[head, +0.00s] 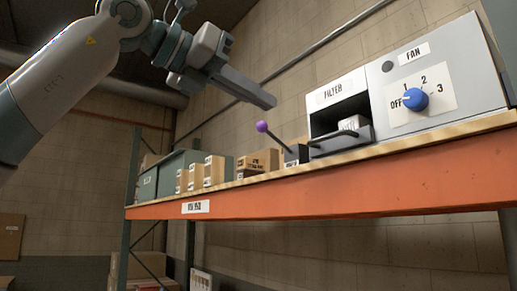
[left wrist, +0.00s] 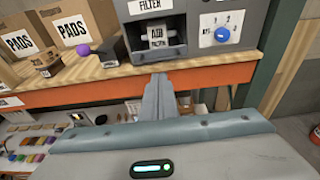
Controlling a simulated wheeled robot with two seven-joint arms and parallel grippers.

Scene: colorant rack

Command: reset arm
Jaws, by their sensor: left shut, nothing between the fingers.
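My left arm comes in from the upper left in the head view, and its gripper (head: 262,98) hangs above and in front of the shelf. In the left wrist view the two fingers of the left gripper (left wrist: 158,85) lie together, shut and empty, pointing at the shelf's front edge below the filter box. The gripper appears apart from everything on the shelf. My right gripper shows in neither view.
An orange-fronted shelf (head: 330,191) carries a filter box (head: 338,94) with an open drawer (head: 341,141), a fan panel with a blue knob (head: 415,99), and a purple-knobbed lever (head: 262,127). Cardboard boxes (head: 214,170) stand left. The air before the shelf is free.

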